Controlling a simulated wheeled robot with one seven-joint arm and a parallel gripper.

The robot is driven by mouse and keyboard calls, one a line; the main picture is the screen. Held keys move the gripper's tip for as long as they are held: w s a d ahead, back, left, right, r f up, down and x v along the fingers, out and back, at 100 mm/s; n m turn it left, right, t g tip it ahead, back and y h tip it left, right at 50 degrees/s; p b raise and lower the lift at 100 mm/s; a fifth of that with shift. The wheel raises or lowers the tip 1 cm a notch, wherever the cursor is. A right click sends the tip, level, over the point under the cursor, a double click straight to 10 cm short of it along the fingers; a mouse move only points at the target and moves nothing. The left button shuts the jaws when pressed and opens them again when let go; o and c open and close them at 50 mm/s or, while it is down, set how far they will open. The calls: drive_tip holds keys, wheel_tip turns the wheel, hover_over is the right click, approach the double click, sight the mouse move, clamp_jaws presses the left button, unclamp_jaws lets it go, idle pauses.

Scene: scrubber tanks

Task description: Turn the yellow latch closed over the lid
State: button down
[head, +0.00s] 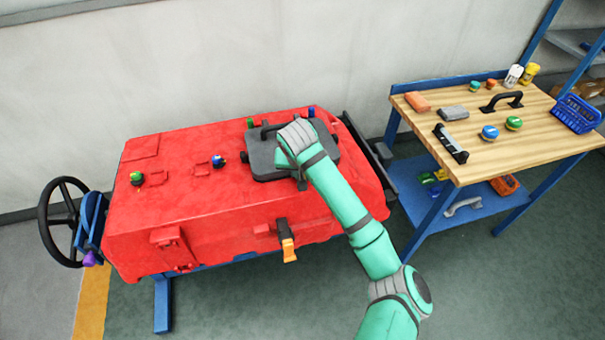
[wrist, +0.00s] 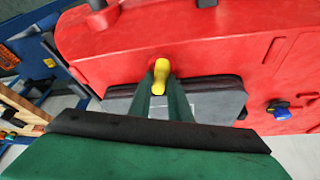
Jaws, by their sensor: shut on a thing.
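The dark grey lid (head: 262,160) with a black handle (head: 270,130) lies on top of the red tank (head: 200,205). In the wrist view, the lid (wrist: 222,98) shows behind my fingers. My gripper (wrist: 165,100) is shut on the yellow latch (wrist: 161,72), which stands between its two green fingers at the lid's edge. The latch's far end is partly hidden by the fingers, so I cannot tell how far it reaches over the lid. In the head view, my wrist (head: 300,143) covers the lid's right part, and the held latch is hidden.
An orange-and-black latch (head: 288,245) hangs on the tank's front. Green (head: 136,178) and blue (head: 218,161) knobs stand on the tank top, left of the lid. A black handwheel (head: 62,222) is at the left end. A wooden workbench (head: 480,135) with several tools stands at right.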

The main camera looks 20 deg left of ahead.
drive_tip(key=shift+d+n+g+y, duration=0.15)
drive_tip(key=shift+n+g+y, duration=0.4)
drive_tip(key=shift+n, duration=1.25)
drive_tip(key=shift+y, duration=0.25)
drive_tip(key=c, duration=1.6)
unclamp_jaws()
drive_tip(key=shift+c, duration=0.2)
drive_tip(key=shift+r, duration=0.15)
drive_tip(key=v, duration=1)
drive_tip(key=shift+s+r, duration=0.25)
